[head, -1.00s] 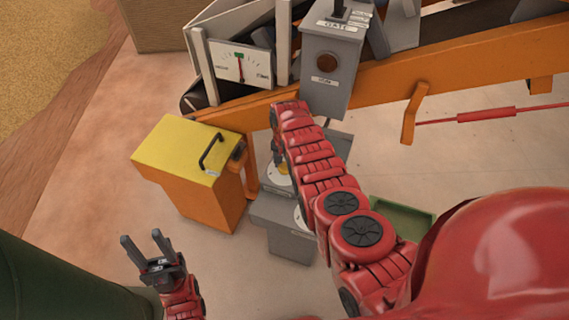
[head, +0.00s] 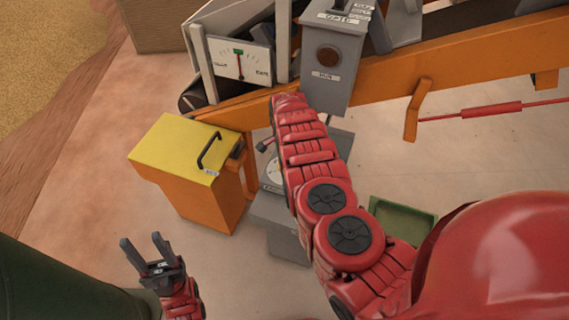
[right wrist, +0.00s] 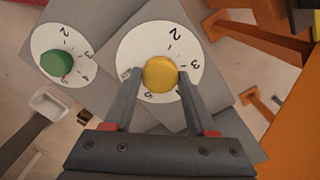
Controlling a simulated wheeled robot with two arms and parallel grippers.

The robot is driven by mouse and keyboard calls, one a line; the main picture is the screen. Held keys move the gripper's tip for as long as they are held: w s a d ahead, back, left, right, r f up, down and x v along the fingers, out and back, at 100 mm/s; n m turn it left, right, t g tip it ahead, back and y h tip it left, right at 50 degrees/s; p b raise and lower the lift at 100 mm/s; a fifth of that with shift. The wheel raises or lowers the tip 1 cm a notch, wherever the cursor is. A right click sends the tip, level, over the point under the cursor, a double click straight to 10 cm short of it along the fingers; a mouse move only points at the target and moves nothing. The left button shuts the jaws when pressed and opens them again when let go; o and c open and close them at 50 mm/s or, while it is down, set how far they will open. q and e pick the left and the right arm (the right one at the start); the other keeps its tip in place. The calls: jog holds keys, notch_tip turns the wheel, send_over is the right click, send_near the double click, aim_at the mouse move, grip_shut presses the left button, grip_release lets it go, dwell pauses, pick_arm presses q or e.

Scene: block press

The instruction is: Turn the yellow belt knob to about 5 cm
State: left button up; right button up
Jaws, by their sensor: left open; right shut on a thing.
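The yellow belt knob (right wrist: 160,74) sits in the middle of a white dial (right wrist: 140,45) with printed numbers, on a grey box. My right gripper (right wrist: 159,82) is shut on the knob, one finger on each side. Which number the knob points to I cannot tell. In the head view my right arm hides the knob, and only part of a white dial (head: 272,171) shows. My left gripper (head: 145,250) is open and empty, low at the left, away from the dials.
A green knob (right wrist: 56,62) on another dial is close to the yellow one. A yellow-topped orange box (head: 180,148) stands left of the dial boxes. A gauge (head: 240,62), a grey control box (head: 330,65) and an orange conveyor rail (head: 450,75) are behind. A green tray (head: 405,218) lies right.

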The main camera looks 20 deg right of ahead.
jog(key=shift+m, duration=0.3)
jog(key=o, duration=1.4)
jog(key=shift+c, duration=0.2)
jog(key=shift+r, duration=0.15)
jog(key=shift+r, duration=0.35)
notch_tip(320, 180, up, 16)
jog(key=p, duration=0.1)
jog(key=shift+r, duration=0.2)
jog(key=shift+a, duration=0.1)
